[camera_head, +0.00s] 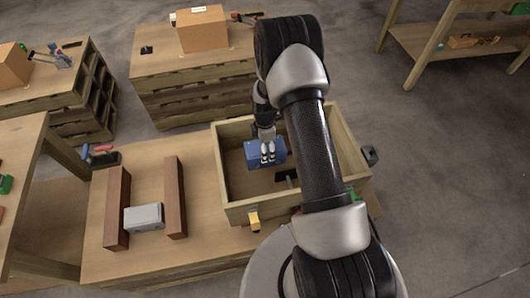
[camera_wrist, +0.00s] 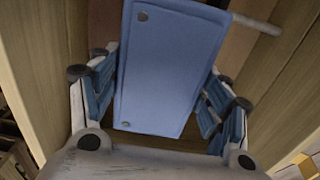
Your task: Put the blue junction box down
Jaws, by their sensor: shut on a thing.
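The blue junction box (camera_head: 258,153) is in or just over the open wooden crate (camera_head: 242,217) in the head view. My gripper (camera_head: 268,153) is shut on the box from above. In the wrist view the blue junction box (camera_wrist: 170,70) fills the middle, between the two fingers with blue pads of my gripper (camera_wrist: 160,95). Wooden crate walls show on both sides there. I cannot tell whether the box touches the crate floor. My arm hides the right part of the crate.
A grey box (camera_head: 144,218) stands between two brown rails (camera_head: 175,198) left of the crate. A dark item (camera_head: 286,178) lies in the crate. A yellow item (camera_head: 253,220) is at its front wall. Pallets with a cardboard box (camera_head: 202,30) stand behind.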

